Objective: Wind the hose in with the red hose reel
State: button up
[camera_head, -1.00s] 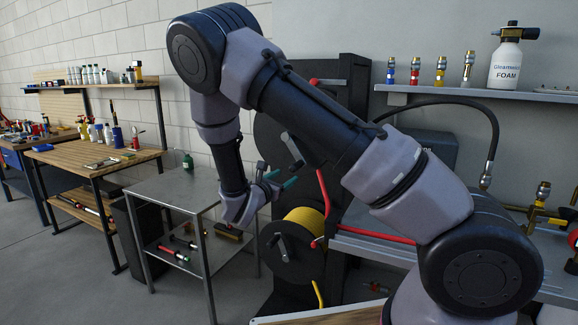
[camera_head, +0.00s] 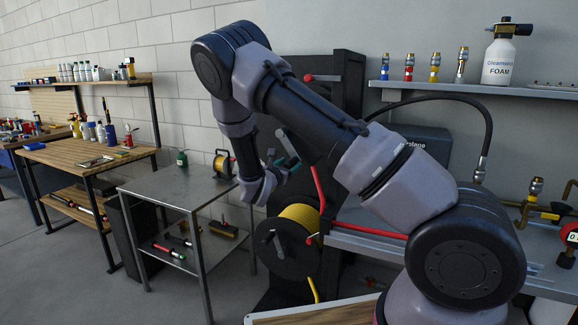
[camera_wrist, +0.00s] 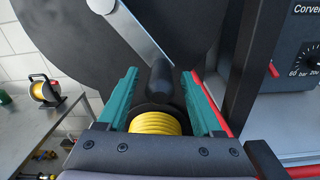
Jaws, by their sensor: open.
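The red hose reel is the upper one on a black stand; its dark disc (camera_wrist: 75,45) fills the upper left of the wrist view. In the head view, my arm hides most of it. Its red hose (camera_head: 318,188) hangs down beside the stand. A silver crank arm (camera_wrist: 135,28) crosses the disc and ends at a dark handle (camera_wrist: 161,84). My gripper (camera_head: 281,161) is open in front of the reel. In the wrist view, its teal fingers (camera_wrist: 160,76) appear on either side of the handle, with gaps. I cannot tell how deep the handle sits between them.
A lower reel with yellow hose (camera_head: 299,219) and its own crank sits below my gripper. A metal table (camera_head: 165,190) at left carries a small yellow cable reel (camera_head: 223,164). A grey pressure unit (camera_wrist: 300,75) and a metal shelf stand at right.

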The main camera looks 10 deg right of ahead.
grip_shut()
dwell(1.4)
